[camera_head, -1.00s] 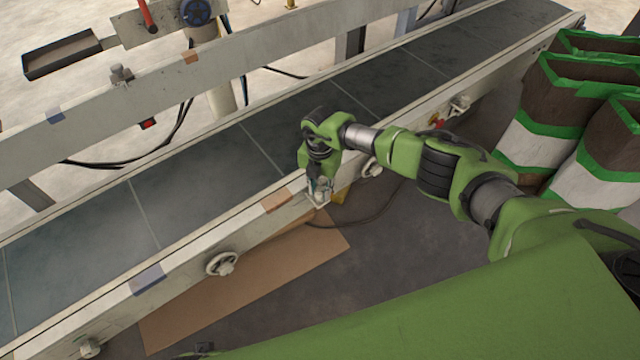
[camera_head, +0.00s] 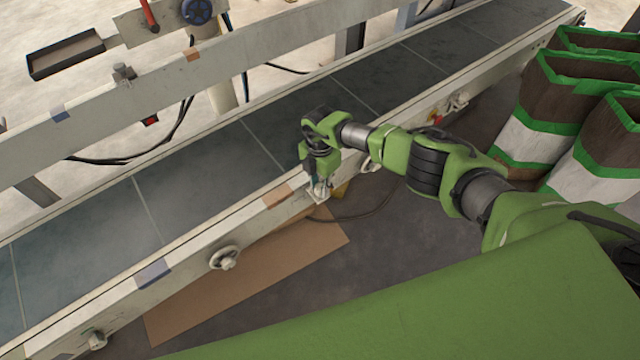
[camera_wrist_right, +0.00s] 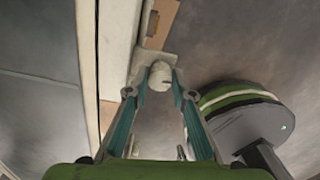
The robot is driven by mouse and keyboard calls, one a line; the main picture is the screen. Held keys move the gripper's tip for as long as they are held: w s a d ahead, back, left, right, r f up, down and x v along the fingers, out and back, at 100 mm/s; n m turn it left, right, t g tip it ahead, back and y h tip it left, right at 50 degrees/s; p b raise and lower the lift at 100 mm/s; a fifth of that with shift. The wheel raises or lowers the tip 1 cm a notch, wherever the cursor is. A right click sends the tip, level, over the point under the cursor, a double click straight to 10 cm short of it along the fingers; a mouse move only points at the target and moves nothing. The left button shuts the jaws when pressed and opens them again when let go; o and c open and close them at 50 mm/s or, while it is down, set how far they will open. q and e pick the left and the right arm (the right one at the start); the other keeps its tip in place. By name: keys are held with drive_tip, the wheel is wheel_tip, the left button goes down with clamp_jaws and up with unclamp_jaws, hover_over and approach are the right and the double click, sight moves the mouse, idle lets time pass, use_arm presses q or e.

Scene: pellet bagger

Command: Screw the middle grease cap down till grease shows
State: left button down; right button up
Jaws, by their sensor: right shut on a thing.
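The middle grease cap (camera_wrist_right: 160,77) is a small pale, rounded cap at the conveyor's near side rail, seen in the right wrist view. My right gripper (camera_wrist_right: 159,88) is shut on it, with one teal-sided finger on each side of the cap. In the head view my right gripper (camera_head: 319,190) points down at the outer face of the rail, and its hand hides most of the cap. No grease can be made out around the cap. My left gripper is not in view.
The conveyor belt (camera_head: 200,185) runs diagonally behind the near rail (camera_head: 195,255). Cardboard (camera_head: 240,285) lies on the floor below. Open bags (camera_head: 535,130) stand at the right.

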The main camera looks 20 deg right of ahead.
sight(320, 187)
drive_tip(key=shift+w, duration=0.1)
drive_tip(key=o, duration=1.1)
drive_tip(key=shift+o, duration=0.2)
drive_tip(key=shift+r, duration=0.1)
wheel_tip(320, 187, up, 12)
